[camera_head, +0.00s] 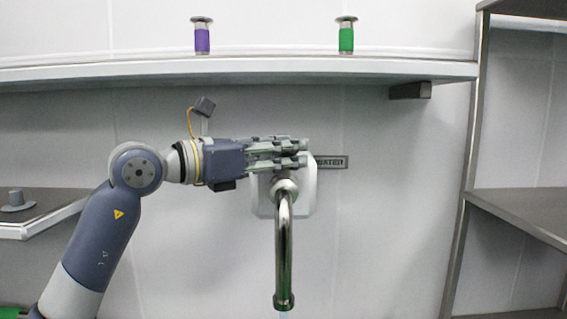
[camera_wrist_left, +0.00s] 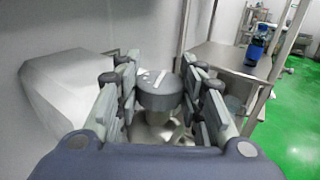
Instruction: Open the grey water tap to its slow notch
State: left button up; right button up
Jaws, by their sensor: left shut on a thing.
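The water tap has a shiny metal spout (camera_head: 284,245) that curves down from a white wall plate (camera_head: 305,203), beside a WATER sign (camera_head: 331,162). A short pale streak shows just under the spout's mouth. My left gripper (camera_head: 305,153) reaches in from the left, level, at the top of the tap. In the left wrist view its fingers (camera_wrist_left: 161,100) are shut on a round grey knob (camera_wrist_left: 158,97) with a white mark on top. In the head view the fingers hide the knob. My right gripper is in neither view.
A shelf (camera_head: 240,71) runs above the arm, with a purple-banded piece (camera_head: 202,41) and a green-banded piece (camera_head: 346,40) above it. A ledge with a grey knobbed object (camera_head: 16,203) is at left. Metal shelving (camera_head: 520,213) stands at right.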

pick_arm(q)
jog(key=shift+r+n+t+y+b, duration=0.1)
jog(key=shift+n+t+y+b, duration=0.95)
jog(key=shift+t, duration=0.35)
jog(key=o, duration=1.1)
jog(key=shift+a, duration=0.1)
jog(key=shift+s+a, duration=0.15)
jog(key=v, duration=1.1)
jog(key=shift+s+a, duration=0.15)
jog(key=shift+s, duration=0.1)
